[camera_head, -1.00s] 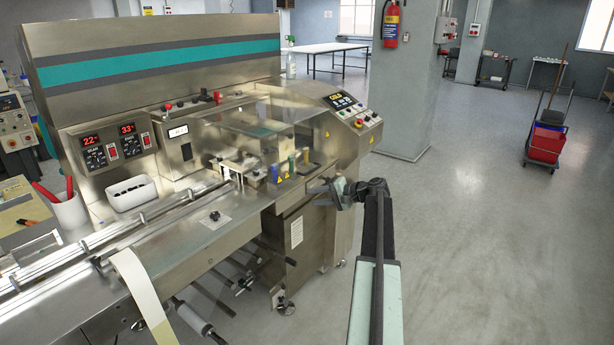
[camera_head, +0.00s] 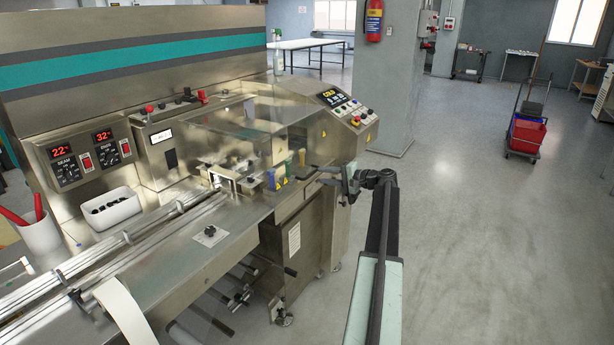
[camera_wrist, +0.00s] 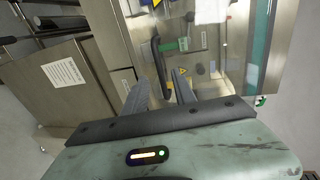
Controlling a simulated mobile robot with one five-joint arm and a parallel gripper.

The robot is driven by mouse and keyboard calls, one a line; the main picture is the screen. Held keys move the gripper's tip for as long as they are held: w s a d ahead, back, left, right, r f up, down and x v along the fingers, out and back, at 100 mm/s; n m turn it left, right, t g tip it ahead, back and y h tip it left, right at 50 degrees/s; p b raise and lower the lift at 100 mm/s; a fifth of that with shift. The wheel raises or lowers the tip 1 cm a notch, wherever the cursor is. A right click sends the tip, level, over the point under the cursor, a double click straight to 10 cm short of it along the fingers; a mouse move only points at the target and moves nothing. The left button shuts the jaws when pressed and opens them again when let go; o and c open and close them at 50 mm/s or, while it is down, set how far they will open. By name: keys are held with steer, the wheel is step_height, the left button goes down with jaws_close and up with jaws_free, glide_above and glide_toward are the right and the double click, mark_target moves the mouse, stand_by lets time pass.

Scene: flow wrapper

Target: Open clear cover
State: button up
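The clear cover (camera_head: 248,122) is a see-through box-like guard over the middle of the steel wrapping machine, and it looks closed. My gripper (camera_head: 336,178) is at the machine's front right side, in front of the cover. In the wrist view my gripper (camera_wrist: 160,88) has its two grey fingers apart with nothing seen held between them. A dark bar-shaped handle (camera_wrist: 158,66) lies just beyond and partly between the fingertips. I cannot tell whether a finger touches it. Clear panel and machine parts show behind the handle.
The machine's control panel (camera_head: 345,104) stands right of the cover. A white bin (camera_head: 110,208) sits on its left part. A grey pillar (camera_head: 392,75) with a fire extinguisher (camera_head: 374,20) stands behind. A red mop bucket (camera_head: 526,136) is far right.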

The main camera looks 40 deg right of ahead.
mark_target(311, 175)
steer(key=b+x, duration=0.1)
steer(key=x, duration=0.6)
steer(key=shift+s+a, duration=0.1)
jaws_close()
stand_by(1.1)
